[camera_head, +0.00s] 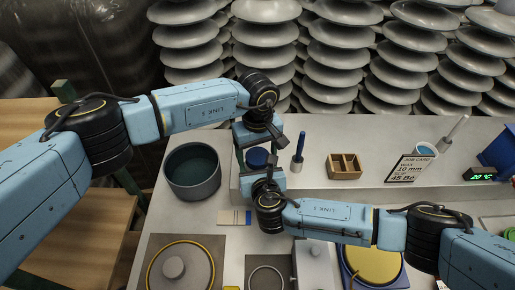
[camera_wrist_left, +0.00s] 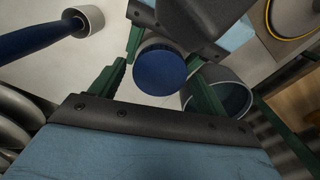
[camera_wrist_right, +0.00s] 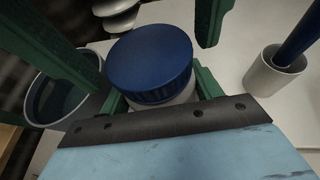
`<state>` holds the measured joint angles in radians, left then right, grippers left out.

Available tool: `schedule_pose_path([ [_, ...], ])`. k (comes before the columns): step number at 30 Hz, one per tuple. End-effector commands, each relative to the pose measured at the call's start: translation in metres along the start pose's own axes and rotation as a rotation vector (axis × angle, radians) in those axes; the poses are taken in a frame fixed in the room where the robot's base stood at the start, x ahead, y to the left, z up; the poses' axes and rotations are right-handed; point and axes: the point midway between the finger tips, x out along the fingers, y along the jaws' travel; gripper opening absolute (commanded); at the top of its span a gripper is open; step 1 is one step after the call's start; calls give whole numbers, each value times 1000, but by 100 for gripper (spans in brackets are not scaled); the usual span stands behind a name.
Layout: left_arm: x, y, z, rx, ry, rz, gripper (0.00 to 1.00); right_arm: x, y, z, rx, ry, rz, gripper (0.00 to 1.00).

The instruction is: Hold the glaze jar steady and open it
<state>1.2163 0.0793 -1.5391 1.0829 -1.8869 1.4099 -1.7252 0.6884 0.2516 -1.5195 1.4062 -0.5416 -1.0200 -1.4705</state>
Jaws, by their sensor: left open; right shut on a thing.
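The glaze jar has a round, ridged blue lid (camera_head: 257,158) and a pale body (camera_wrist_right: 182,96). It stands upright on the grey raised bench top, and the lid is on it. My right gripper (camera_head: 264,173) comes from the near side and is shut on the jar's body below the lid. My left gripper (camera_head: 258,147) comes from the far side above the jar and is open. In the right wrist view its green fingers stand apart on either side of the blue lid (camera_wrist_right: 150,56). The lid also shows between the fingers in the left wrist view (camera_wrist_left: 160,68).
A grey pot (camera_head: 193,190) stands left of the jar. A pale cup (camera_head: 296,164) with a blue-handled tool is close on the right. Farther right are a wooden divided box (camera_head: 344,173) and a job card (camera_head: 410,168). Stacked grey insulators (camera_head: 335,55) line the back.

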Motion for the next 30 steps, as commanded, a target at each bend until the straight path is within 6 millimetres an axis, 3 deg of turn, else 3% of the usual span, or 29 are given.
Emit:
schedule_pose_path([
  [2,0,0,0,0,0,0,70,0,0,-1,0,1,-1,0],
  [11,0,0,0,0,0,0,31,0,0,-1,0,1,-1,0],
  [17,-1,0,0,-74,0,0,29,0,0,-1,0,1,-1,0],
  [24,-1,0,0,-431,0,0,29,0,0,-1,0,1,-1,0],
  [30,-1,0,0,-586,0,-1,29,0,0,-1,0,1,-1,0],
])
